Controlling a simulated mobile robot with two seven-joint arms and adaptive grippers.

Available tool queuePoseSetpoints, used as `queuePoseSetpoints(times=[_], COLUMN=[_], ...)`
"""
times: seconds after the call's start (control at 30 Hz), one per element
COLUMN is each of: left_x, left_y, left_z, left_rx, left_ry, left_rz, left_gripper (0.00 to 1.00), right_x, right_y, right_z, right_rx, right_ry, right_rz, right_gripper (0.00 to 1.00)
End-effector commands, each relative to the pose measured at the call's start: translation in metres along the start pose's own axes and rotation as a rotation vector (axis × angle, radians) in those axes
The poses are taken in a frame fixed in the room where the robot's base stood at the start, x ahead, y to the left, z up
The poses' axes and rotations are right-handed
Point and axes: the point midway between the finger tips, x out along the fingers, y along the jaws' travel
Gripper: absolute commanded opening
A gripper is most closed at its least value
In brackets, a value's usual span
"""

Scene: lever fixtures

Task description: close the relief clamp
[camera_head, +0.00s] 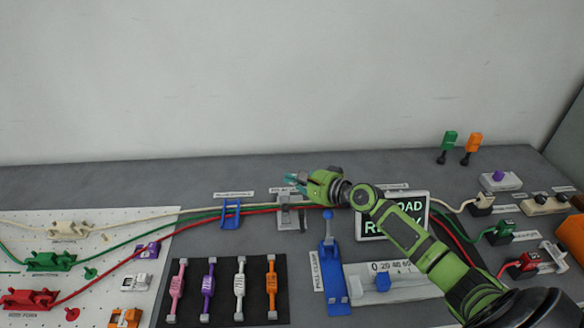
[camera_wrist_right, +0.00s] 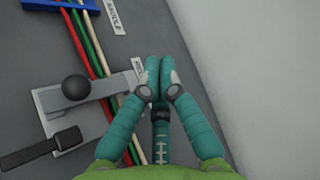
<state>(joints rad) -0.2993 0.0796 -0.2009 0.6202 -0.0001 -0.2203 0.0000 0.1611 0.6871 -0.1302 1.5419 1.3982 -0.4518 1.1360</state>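A grey clamp fixture (camera_head: 290,214), which I take to be the relief clamp, stands on the table with the cables running through it. In the right wrist view the clamp (camera_wrist_right: 50,105) shows a flat grey arm with a black ball knob (camera_wrist_right: 76,88) reaching across the cables. A black handle (camera_wrist_right: 40,148) sticks out to the lower left. My right gripper (camera_head: 297,180) is just behind the clamp in the head view. Its teal fingers (camera_wrist_right: 160,78) meet at the tips with nothing visible between them, beside the arm's end. Contact cannot be told. My left gripper is out of view.
Red, green and white cables (camera_wrist_right: 88,50) cross the table through a blue cable holder (camera_head: 231,214). A blue lever fixture (camera_head: 332,268) and a sign (camera_head: 415,215) stand to the right, the sign partly behind my arm. A wall (camera_head: 250,80) rises behind.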

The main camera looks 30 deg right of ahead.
Motion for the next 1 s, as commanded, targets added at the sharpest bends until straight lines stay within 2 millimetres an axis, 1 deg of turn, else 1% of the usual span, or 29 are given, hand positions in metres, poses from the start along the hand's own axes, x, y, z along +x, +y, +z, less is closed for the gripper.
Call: queuePoseSetpoints(times=[0.33,0.47,0.57,0.8,1.0], left_x=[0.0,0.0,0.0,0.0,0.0], left_y=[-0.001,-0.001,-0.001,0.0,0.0], left_z=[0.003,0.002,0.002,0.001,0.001], left_rx=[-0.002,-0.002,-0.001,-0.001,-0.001], left_ry=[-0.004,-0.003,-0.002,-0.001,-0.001], left_rz=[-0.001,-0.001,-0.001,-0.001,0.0], left_gripper=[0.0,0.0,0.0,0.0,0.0], right_x=[-0.001,-0.012,-0.027,-0.072,-0.102], right_y=[0.001,0.002,0.002,0.003,0.002], right_z=[0.0,-0.001,-0.001,-0.001,0.0], right_rx=[0.0,-0.001,-0.003,0.001,0.001], right_ry=[0.0,0.001,0.001,0.001,0.0], right_rz=[0.001,0.002,0.004,0.005,0.002], right_gripper=[0.0,0.0,0.0,0.0,0.0])
